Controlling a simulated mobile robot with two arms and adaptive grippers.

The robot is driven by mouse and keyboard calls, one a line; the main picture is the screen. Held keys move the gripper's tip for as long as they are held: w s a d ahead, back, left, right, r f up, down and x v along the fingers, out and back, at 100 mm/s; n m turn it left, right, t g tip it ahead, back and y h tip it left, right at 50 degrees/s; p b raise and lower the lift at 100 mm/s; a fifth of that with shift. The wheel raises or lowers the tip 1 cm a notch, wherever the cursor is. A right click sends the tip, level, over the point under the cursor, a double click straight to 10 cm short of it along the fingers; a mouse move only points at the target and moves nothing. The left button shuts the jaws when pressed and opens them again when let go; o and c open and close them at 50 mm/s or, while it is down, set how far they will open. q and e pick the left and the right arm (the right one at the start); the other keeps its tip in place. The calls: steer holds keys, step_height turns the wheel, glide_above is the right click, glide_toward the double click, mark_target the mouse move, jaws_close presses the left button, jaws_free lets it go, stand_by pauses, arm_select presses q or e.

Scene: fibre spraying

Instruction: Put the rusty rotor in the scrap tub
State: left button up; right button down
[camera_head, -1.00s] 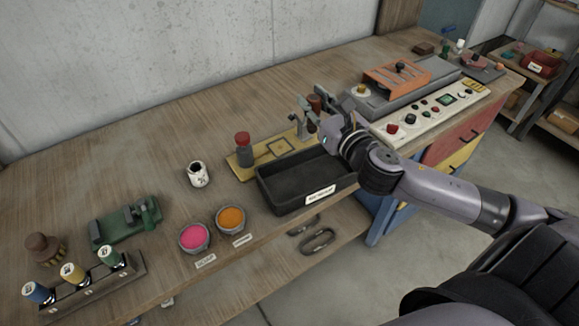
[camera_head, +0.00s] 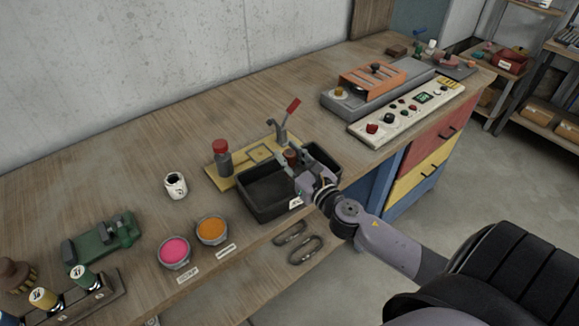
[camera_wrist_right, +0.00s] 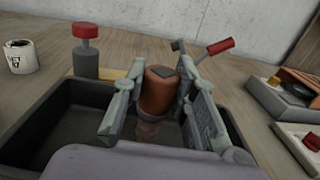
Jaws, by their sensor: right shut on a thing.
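The rusty rotor (camera_head: 292,156) is a small red-brown cylinder; it also shows in the right wrist view (camera_wrist_right: 158,92), upright with a dark square top. My right gripper (camera_head: 296,167) is shut on it, a finger on each side, as the right wrist view (camera_wrist_right: 160,108) shows. The rotor is over the right part of a black open tub (camera_head: 262,216) with a white label that my gripper partly covers. I cannot tell whether its lower end touches the tub floor. The tub looks otherwise empty. My left gripper is not in view.
Behind the tub is a yellow plate (camera_head: 226,177) with a red-capped bottle (camera_head: 222,153) and a red-handled lever clamp (camera_head: 285,120). Pink (camera_head: 174,252) and orange (camera_head: 212,230) pots stand left of the tub. A control panel (camera_head: 405,112) lies to the right.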

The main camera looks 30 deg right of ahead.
steer(key=shift+f+b, duration=0.4)
steer(key=shift+f, duration=1.05)
steer(key=shift+f, duration=0.2)
steer(key=c, duration=1.3)
jaws_free()
